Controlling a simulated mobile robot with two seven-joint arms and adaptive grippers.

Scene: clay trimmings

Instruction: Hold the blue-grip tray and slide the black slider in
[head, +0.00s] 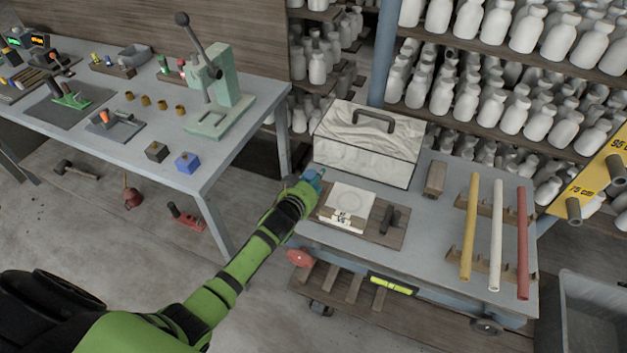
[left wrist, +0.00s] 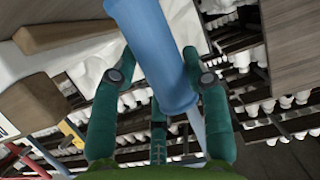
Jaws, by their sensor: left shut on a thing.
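A wooden tray (head: 372,237) lies on the grey cart top, with a white square piece (head: 350,202) on its left part. A black slider (head: 389,219) sits on the right part of the board, apart from the white piece; how far it is in cannot be told. My left gripper (head: 311,182) is at the tray's left end, shut on the blue grip (head: 315,175). In the left wrist view the blue grip (left wrist: 155,50) is a thick cylinder between my teal fingers. My right gripper is not in view.
A white case (head: 368,150) with a dark handle stands behind the tray. A wooden block (head: 435,179) and a rack with yellow, white and red rods (head: 496,240) are to the right. Shelves of white bottles stand behind. A workbench (head: 150,110) with a green press is at left.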

